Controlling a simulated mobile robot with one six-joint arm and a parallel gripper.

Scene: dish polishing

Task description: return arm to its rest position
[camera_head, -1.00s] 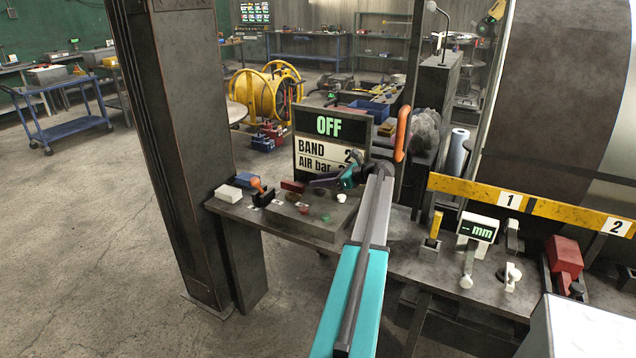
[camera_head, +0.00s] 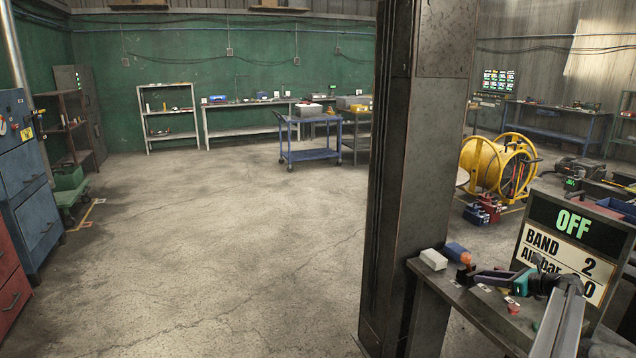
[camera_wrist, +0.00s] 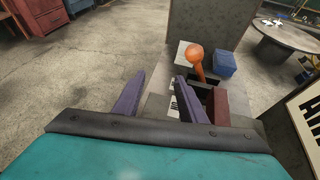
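My gripper (camera_head: 482,278) is at the lower right of the head view, over or beside the left end of the workbench (camera_head: 490,318). In the wrist view its two purple fingers (camera_wrist: 160,90) stand apart, with nothing between them. My grey arm link runs from it to the bottom edge of the head view. An orange-knobbed tool (camera_wrist: 196,62) stands just beyond the right finger, beside a dark red block (camera_wrist: 221,106). I cannot tell whether the finger touches either one.
A display board (camera_head: 572,238) reading OFF stands close to my gripper's right. A white box (camera_head: 433,259) and a blue box (camera_head: 456,251) lie at the bench end. A thick dark column (camera_head: 415,180) rises left of the bench. Open floor (camera_head: 230,260) fills the left.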

